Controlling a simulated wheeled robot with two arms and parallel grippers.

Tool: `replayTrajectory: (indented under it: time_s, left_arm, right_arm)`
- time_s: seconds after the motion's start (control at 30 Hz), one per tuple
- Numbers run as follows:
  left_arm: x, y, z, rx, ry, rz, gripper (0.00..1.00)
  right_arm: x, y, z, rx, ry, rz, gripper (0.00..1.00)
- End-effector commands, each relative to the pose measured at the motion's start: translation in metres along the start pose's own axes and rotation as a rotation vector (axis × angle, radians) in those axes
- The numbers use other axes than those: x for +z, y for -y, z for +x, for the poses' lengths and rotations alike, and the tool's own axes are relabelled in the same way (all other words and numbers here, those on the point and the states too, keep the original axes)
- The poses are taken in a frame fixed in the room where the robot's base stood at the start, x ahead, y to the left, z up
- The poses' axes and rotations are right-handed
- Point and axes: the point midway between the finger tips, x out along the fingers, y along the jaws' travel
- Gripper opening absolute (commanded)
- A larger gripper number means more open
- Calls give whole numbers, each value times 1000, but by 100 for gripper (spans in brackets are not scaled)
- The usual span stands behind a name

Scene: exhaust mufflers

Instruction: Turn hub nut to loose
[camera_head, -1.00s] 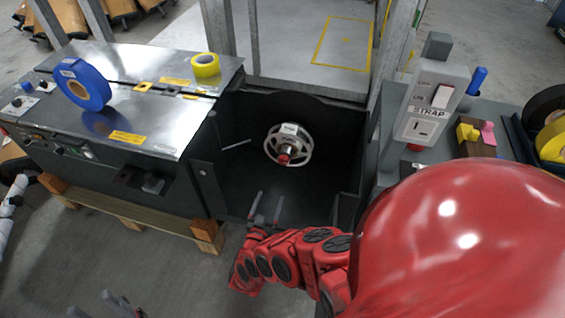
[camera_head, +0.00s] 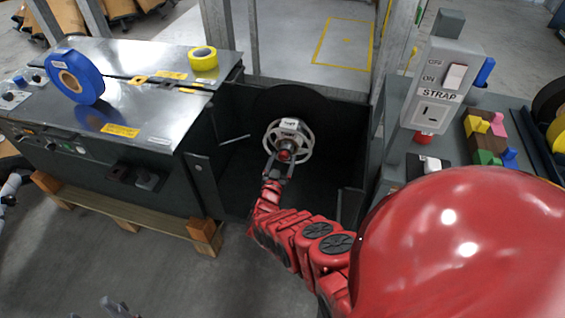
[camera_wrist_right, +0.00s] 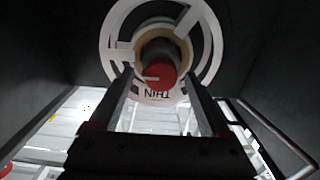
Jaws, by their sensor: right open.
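The hub nut (camera_head: 285,155) is red and sits at the centre of a pale spoked wheel (camera_head: 305,140) inside a dark open bay. It also shows in the right wrist view (camera_wrist_right: 160,77), with a white mark on its face pointing left. The word "THIN" appears upside down on the rim below it. My right gripper (camera_head: 279,166) is open, with one finger on each side of the nut. I cannot tell whether the fingers touch it. My left gripper (camera_head: 115,306) shows only as grey tips at the bottom edge, and its opening is unclear.
The bay's dark walls (camera_head: 235,160) enclose the wheel closely, and a thin rod juts from the left wall. A metal-topped bench (camera_head: 125,75) with blue tape (camera_head: 75,77) and yellow tape (camera_head: 203,58) stands left. A STRAP switch box (camera_head: 437,95) stands right.

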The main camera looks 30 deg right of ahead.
Motion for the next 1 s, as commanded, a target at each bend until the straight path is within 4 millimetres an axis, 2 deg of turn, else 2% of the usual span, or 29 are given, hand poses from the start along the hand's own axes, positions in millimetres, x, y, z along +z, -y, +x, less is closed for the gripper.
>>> replayTrajectory:
  time_s: [0.3,0.73,0.77,1.0]
  left_arm:
    - [0,0,-1,0,0,0,50]
    - [0,0,-1,0,0,0,50]
    - [0,0,-1,0,0,0,50]
    - [0,0,-3,0,0,0,50]
  right_arm:
    - [-1,1,3,-1,1,0,81]
    - [-1,1,3,-1,0,0,4]
    - [-1,1,3,-1,0,1,0]
    - [-1,1,4,-1,-2,-11,0]
